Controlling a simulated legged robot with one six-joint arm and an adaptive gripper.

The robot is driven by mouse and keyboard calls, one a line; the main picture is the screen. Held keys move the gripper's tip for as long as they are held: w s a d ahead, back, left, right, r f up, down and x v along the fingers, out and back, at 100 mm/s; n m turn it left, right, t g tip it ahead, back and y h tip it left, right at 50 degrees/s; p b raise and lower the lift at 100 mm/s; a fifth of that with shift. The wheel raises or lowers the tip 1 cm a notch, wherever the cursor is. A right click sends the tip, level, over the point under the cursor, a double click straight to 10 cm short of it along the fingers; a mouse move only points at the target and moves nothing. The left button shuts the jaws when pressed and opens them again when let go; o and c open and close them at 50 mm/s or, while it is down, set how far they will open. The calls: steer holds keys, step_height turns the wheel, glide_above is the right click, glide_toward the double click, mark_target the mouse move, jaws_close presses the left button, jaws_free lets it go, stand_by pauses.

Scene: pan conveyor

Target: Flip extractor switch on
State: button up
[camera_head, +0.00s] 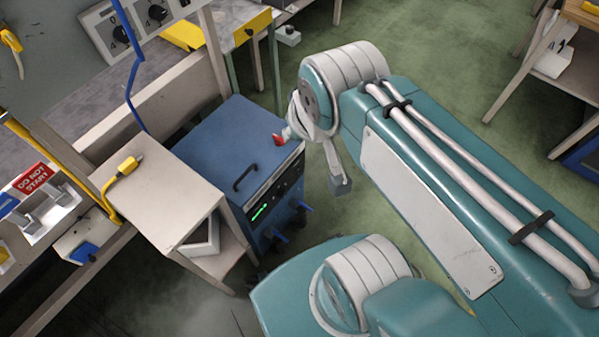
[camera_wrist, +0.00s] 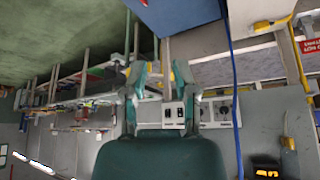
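No label naming an extractor shows, so I cannot tell which control is the extractor switch. A wall panel with round black knobs (camera_head: 120,38) is at the upper left of the head view. In the wrist view, a pale switch plate with small dark switches (camera_wrist: 174,113) shows just beyond my gripper, beside another plate with round dials (camera_wrist: 222,110). My gripper (camera_head: 315,162) is in the air by the right edge of the blue machine in the head view. In the wrist view my gripper (camera_wrist: 167,80) shows its fingers apart, with nothing seen between them. It appears clear of the switches.
The blue machine (camera_head: 215,140) with a black handle stands beside a beige cabinet (camera_head: 155,190) bearing a yellow plug. A red DO NOT START sign (camera_head: 33,178) is at the left by grey levers. A blue cable (camera_head: 131,75) hangs down. Green floor (camera_head: 430,60) is open beyond.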

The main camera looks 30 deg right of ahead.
steer(key=shift+w+f, duration=0.2)
jaws_close()
steer(key=w+d+f+m+y, duration=0.3)
steer(key=w+f+m+y, duration=0.1)
steer(key=w+f+m, duration=0.6)
steer(key=w+d+f+m+y, duration=0.25)
steer(key=w+f+m, duration=0.45)
steer(key=f, duration=0.5)
steer(key=s+d+f+m+h, duration=0.1)
steer(key=d+f+m, duration=0.2)
steer(key=f, duration=0.6)
steer(key=s+d+f+m+h, duration=0.1)
steer(key=d+f+m, duration=0.3)
steer(key=f, duration=0.5)
steer(key=s+d+f+m+t+h, duration=0.1)
steer(key=s+d+f+m, duration=0.2)
steer(key=f+m, duration=0.3)
step_height(320, 180, down, 4)
steer(key=shift+d+r+m, duration=0.1)
steer(key=shift+d+m, duration=0.2)
steer(key=shift+d, duration=0.45)
